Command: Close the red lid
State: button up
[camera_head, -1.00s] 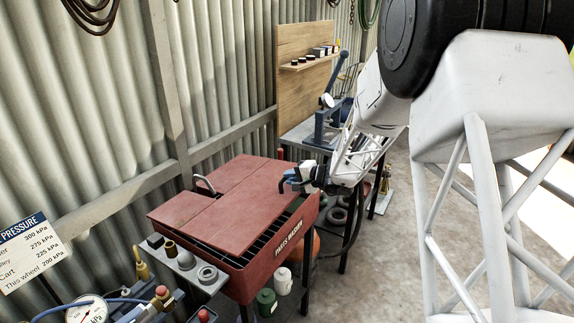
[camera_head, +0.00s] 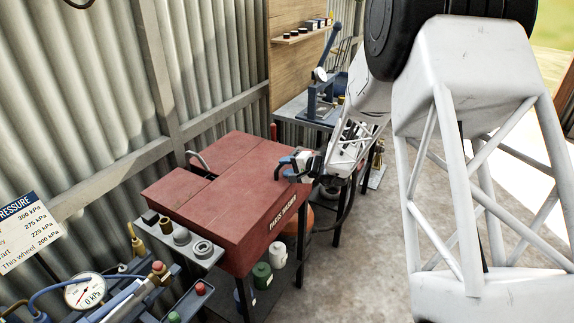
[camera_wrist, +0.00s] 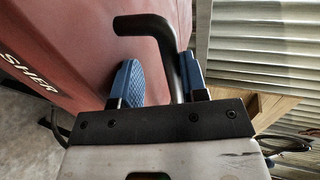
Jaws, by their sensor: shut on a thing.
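The red lid (camera_head: 240,178) lies flat over the top of the red parts washer (camera_head: 262,237), and no open gap shows along its front edge. My gripper (camera_head: 284,167) is at the lid's right side in the head view. In the wrist view my gripper's blue-padded fingers (camera_wrist: 158,82) are on either side of a black bent handle (camera_wrist: 143,25), shut on it. The handle is mostly hidden by the gripper in the head view. The washer's red side with lettering (camera_wrist: 32,75) fills the left of the wrist view.
A grey side shelf (camera_head: 187,243) with small parts is at the washer's front left. A pressure gauge (camera_head: 84,292) and hoses are at the lower left. A bench with a blue press (camera_head: 322,98) stands behind. The corrugated wall (camera_head: 215,60) is close behind the washer.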

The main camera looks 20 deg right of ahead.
jog(key=shift+o, duration=0.9)
jog(key=shift+s+f, duration=0.1)
jog(key=shift+f, duration=0.1)
jog(key=shift+r, duration=0.1)
jog(key=shift+r, duration=0.1)
jog(key=shift+s+d, duration=0.15)
jog(key=v, duration=0.7)
jog(key=shift+r, duration=0.2)
jog(key=shift+d, duration=0.1)
